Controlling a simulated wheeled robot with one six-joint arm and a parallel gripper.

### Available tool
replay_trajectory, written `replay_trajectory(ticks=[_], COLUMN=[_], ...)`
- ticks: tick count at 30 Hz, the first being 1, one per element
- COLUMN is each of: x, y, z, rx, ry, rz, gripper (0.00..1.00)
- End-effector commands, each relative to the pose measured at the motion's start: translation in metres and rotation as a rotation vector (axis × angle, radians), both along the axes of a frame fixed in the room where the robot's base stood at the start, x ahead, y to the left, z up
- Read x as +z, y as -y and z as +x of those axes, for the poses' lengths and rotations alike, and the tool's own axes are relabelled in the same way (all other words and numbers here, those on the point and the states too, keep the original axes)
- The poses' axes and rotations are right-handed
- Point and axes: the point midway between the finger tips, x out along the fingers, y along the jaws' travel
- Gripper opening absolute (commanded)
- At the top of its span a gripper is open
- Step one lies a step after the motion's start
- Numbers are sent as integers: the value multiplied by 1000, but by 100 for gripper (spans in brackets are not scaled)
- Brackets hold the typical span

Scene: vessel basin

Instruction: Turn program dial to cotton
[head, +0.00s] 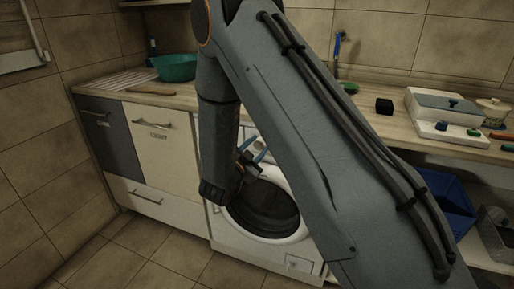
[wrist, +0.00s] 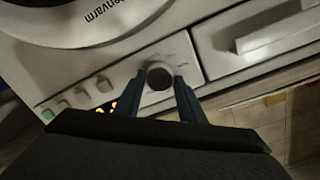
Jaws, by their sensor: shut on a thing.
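The program dial (wrist: 159,76) is a dark round knob with a pale ring on the washing machine's panel (wrist: 195,52), in the wrist view. My gripper (wrist: 158,84) has its two dark fingers on either side of the dial, shut on it. The markings around the dial are too small and blurred to read, so its setting cannot be told. In the head view the white washing machine (head: 300,251) stands under the counter, and my gripper (head: 254,158) is at its upper front. My arm hides the dial and much of the panel there.
Beside the dial are several square buttons (wrist: 82,97), one green (wrist: 47,114), and lit orange digits (wrist: 107,106). The drawer handle (wrist: 270,30) is on the dial's other side. The round door (head: 265,212) is below the panel. A blue crate (head: 452,212) stands at right under the counter.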

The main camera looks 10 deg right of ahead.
Motion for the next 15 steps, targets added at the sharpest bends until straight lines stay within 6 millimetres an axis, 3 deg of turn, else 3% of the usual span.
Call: replay_trajectory(ticks=[2, 3, 6, 15], x=[0, 0, 0, 0], y=[0, 0, 0, -1], z=[0, 0, 0, -1], rx=[-1, -1, -1, 0], ry=[-1, -1, -1, -1], rz=[0, 0, 0, -1], gripper=[14, 38, 55, 55])
